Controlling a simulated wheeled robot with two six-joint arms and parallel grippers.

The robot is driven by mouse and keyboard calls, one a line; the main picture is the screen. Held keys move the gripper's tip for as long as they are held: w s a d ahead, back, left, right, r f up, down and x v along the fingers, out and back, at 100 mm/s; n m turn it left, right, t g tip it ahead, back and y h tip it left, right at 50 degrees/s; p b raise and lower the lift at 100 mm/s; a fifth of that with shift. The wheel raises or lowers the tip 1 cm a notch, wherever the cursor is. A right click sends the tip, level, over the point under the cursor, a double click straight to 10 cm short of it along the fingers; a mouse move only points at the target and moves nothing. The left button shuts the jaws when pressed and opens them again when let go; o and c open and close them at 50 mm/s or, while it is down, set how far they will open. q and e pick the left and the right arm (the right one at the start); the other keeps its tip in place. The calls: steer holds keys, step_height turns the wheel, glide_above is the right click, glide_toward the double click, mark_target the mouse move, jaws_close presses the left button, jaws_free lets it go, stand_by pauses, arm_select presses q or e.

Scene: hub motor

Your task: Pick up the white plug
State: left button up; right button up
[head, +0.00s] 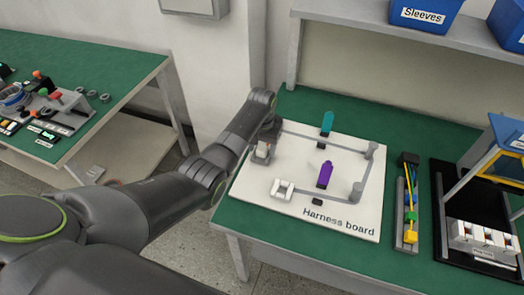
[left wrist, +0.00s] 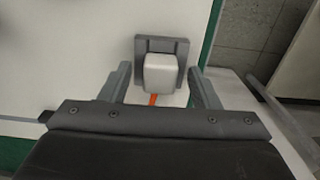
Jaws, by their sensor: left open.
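The white plug (left wrist: 160,73) sits in a grey holder (left wrist: 160,44) on the white board in the left wrist view, with an orange wire at its near side. In the head view the plug (head: 262,151) is small and partly hidden at the board's left edge. My left gripper (left wrist: 158,82) is open, with one finger on each side of the plug and a visible gap at both sides. In the head view my left gripper (head: 265,140) is right at the plug. I cannot tell its exact height over the board. My right gripper is not in view.
The harness board (head: 340,215) carries a purple part (head: 325,175), a teal part (head: 327,123), a white housing (head: 283,189) and grey channels and posts. A grey tray with wires (head: 410,215) and a black tray (head: 445,180) stand to its right. Another green bench is at left.

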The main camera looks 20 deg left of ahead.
arm_select(q)
steer(key=c, duration=1.1)
steer(key=shift+r, duration=0.1)
step_height(320, 180, up, 10)
steer(key=shift+f+b, duration=0.1)
steer(key=shift+b, duration=0.35)
step_height(320, 180, up, 5)
steer(key=p, duration=0.6)
glide_above(262, 148)
steer(key=shift+f, duration=0.1)
